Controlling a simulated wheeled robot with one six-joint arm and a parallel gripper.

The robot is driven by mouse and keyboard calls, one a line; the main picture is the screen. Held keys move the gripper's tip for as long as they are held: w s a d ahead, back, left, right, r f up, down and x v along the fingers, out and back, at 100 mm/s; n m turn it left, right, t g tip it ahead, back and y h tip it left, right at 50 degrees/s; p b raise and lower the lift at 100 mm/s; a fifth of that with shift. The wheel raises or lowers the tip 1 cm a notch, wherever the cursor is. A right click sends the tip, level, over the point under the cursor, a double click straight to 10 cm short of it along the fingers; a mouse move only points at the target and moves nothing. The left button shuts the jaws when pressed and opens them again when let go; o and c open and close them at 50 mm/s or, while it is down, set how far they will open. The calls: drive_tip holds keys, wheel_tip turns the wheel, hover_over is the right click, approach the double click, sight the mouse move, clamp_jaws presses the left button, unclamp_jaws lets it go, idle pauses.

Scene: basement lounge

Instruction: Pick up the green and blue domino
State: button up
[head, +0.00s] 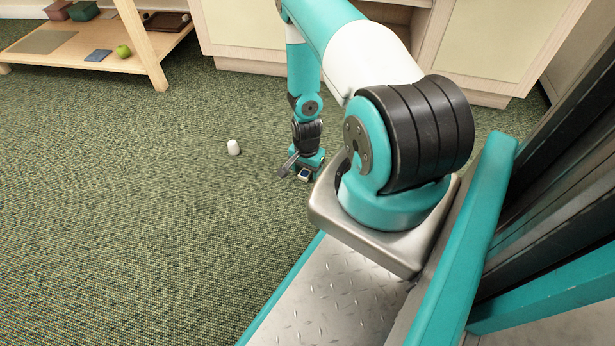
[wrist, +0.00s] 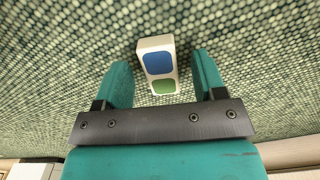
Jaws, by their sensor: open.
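The domino (wrist: 157,65) is a white block with a blue patch and a green patch on its upper face. It lies on the green carpet, and in the wrist view it shows between the two fingers and a little beyond their tips. My gripper (wrist: 160,72) is open, with one teal finger on each side of the domino and a gap to the left finger. In the head view my gripper (head: 298,172) is low near the floor, and a small part of the domino (head: 304,175) shows beside it.
A small white cup-like object (head: 233,147) stands on the carpet left of my gripper. A wooden shelf unit (head: 140,50) with a green apple (head: 123,51) and a blue flat item (head: 98,55) is at the back left. Pale cabinets (head: 480,40) line the back. The left carpet is clear.

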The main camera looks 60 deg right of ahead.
drive_tip(key=shift+f, duration=0.1)
drive_tip(key=c, duration=1)
